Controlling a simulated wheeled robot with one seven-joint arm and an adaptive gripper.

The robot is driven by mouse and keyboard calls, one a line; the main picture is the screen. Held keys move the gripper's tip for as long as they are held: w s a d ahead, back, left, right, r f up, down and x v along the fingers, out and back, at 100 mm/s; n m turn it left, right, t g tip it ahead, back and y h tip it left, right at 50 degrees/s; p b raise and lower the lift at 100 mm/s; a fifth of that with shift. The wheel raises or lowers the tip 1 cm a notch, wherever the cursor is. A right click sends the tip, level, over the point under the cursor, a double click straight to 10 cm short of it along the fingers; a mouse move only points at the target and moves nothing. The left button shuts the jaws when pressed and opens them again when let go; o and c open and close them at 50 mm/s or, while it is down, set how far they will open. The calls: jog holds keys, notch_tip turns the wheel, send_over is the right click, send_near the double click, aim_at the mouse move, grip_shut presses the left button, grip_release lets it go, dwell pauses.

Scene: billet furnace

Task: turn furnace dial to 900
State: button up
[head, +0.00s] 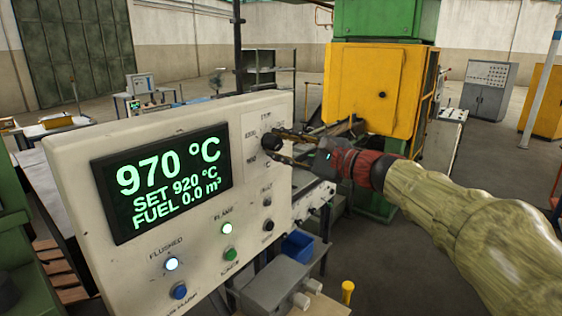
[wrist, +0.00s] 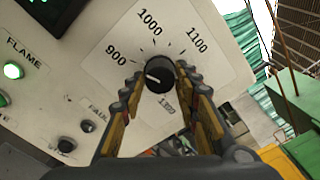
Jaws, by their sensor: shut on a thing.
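The round black furnace dial (wrist: 160,72) sits on a white scale plate marked 900, 1000 and 1100 in the wrist view. A further mark is partly hidden by my gripper. The dial's white pointer line aims left, near the 900 side. My gripper (wrist: 158,77) is shut on the dial, one finger at each side. In the head view, my gripper (head: 284,146) reaches the dial (head: 267,143) from the right. The green display (head: 160,182) reads 970 °C, SET 920 °C and FUEL 0.0 m³.
Below the dial are a lit flame lamp (head: 227,229), a green button (head: 230,254), a lit flushed lamp (head: 171,264) and a blue button (head: 180,291). A small black knob (head: 268,226) sits under the dial. A yellow furnace door (head: 370,90) stands behind.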

jog(key=shift+n+b, duration=0.8)
jog(key=shift+b, duration=0.1)
jog(key=shift+r, duration=0.1)
jog(key=o, duration=1.1)
jog(key=shift+o, duration=0.3)
jog(key=v, duration=1.2)
